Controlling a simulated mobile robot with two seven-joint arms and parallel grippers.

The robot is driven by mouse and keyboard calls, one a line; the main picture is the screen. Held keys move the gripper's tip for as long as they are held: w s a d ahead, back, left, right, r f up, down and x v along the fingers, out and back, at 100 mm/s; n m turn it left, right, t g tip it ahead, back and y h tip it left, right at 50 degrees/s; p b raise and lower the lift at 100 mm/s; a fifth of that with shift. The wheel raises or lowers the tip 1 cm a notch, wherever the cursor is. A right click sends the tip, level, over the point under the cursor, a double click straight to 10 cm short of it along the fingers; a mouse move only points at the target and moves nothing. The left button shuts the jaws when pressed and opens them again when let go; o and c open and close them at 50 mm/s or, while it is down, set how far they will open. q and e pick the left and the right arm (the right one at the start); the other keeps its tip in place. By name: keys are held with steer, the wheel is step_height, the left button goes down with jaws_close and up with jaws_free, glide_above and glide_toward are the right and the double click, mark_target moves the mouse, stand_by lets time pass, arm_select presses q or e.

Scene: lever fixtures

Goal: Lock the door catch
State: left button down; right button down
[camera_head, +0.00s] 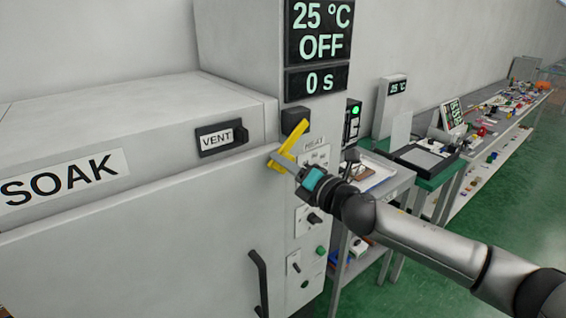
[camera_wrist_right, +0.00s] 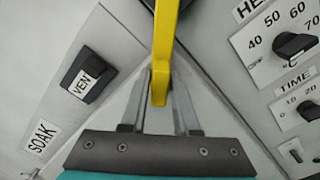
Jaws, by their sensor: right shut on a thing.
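The door catch is a yellow lever (camera_head: 291,142) by a black block (camera_head: 295,121) on the front of the grey SOAK oven. It slants from upper right down to lower left, and its lower end is by the upper right corner of the door (camera_head: 150,225). My right gripper (camera_head: 285,163) is at the lever's lower part. In the right wrist view the yellow lever (camera_wrist_right: 163,50) runs down between the two fingers of my gripper (camera_wrist_right: 161,85), which is shut on it. The fingertips are partly hidden in the head view. My left gripper is not in view.
A black door handle (camera_head: 260,283) is lower on the door. A VENT slider (camera_head: 222,138) is left of the catch. Knobs and switches (camera_head: 310,218) line the panel to the right. A side table (camera_head: 385,185) and a cluttered bench (camera_head: 500,140) stand further right.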

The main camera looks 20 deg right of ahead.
steer(key=shift+d, duration=0.1)
steer(key=c, duration=0.8)
jaws_free()
steer(key=shift+o, duration=0.2)
steer(key=shift+s, duration=0.1)
steer(key=b+v, duration=0.4)
steer(key=v, duration=1.1)
steer(key=shift+b, duration=0.35)
